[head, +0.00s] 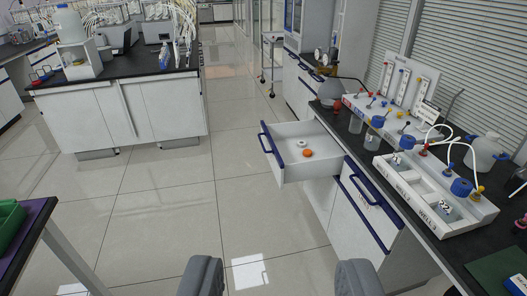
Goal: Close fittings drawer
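The fittings drawer (285,134) is pulled out from the white cabinet under the right-hand bench. It has a blue bar handle (270,145) on its front, which faces left. Inside lie an orange round piece (307,153) and a white ring-like piece (302,143). My gripper (277,278) shows at the bottom edge as two grey fingers set wide apart. It is open with nothing between the fingers, and is nearer the camera than the drawer, apart from it.
The right bench (448,243) carries a white rig with wells, tubes and valves. Below it are closed drawers with blue handles (368,214). A dark-topped island (130,63) stands at left, and a table corner (38,220) at lower left. The tiled floor (170,215) between is clear.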

